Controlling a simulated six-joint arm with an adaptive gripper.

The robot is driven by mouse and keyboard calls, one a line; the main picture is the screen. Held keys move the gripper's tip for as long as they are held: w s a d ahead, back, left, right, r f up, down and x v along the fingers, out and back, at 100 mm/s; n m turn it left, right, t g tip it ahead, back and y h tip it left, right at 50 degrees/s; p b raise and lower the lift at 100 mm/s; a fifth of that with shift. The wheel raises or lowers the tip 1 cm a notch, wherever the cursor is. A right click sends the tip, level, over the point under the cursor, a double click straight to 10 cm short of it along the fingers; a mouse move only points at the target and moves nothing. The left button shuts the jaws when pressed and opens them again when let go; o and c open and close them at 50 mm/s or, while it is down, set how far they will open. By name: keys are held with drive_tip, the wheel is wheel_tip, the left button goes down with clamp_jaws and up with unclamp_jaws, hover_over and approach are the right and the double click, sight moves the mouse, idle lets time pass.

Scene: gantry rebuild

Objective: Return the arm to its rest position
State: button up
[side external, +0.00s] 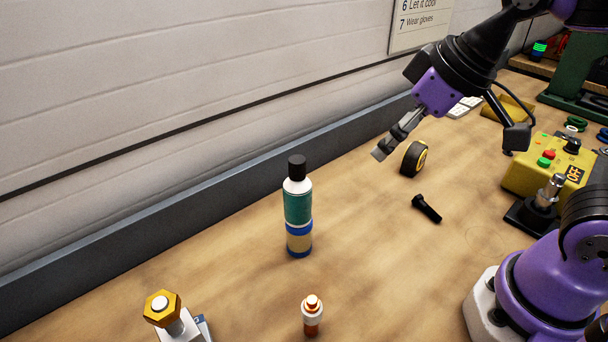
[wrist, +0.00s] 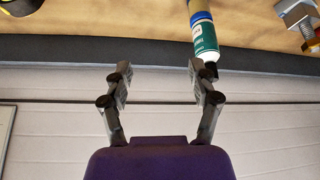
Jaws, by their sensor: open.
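My gripper (side external: 384,150) hangs above the bench at the upper middle of the side view, pointing down and to the left. It is open and empty. My purple arm reaches in from the upper right of the side view. A green and white bottle (side external: 298,208) with a black cap stands upright on the bench, left of my gripper and apart from it. The bottle also shows in the wrist view (wrist: 203,38), behind the right finger.
A tape measure (side external: 414,160) and a black flashlight-like item (side external: 426,208) lie near my gripper. A yellow control box (side external: 530,180) stands at right. A gold hex-topped part (side external: 162,307) and a small orange-capped bottle (side external: 312,318) stand in front. The bench middle (side external: 370,260) is clear.

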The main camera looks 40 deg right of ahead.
drive_tip(key=s+d, duration=0.1)
drive_tip(key=s+d+f+m, duration=0.1)
drive_tip(key=d, duration=0.1)
drive_tip(key=s+d+f+m+h, duration=0.1)
drive_tip(key=shift+d+f, duration=0.15)
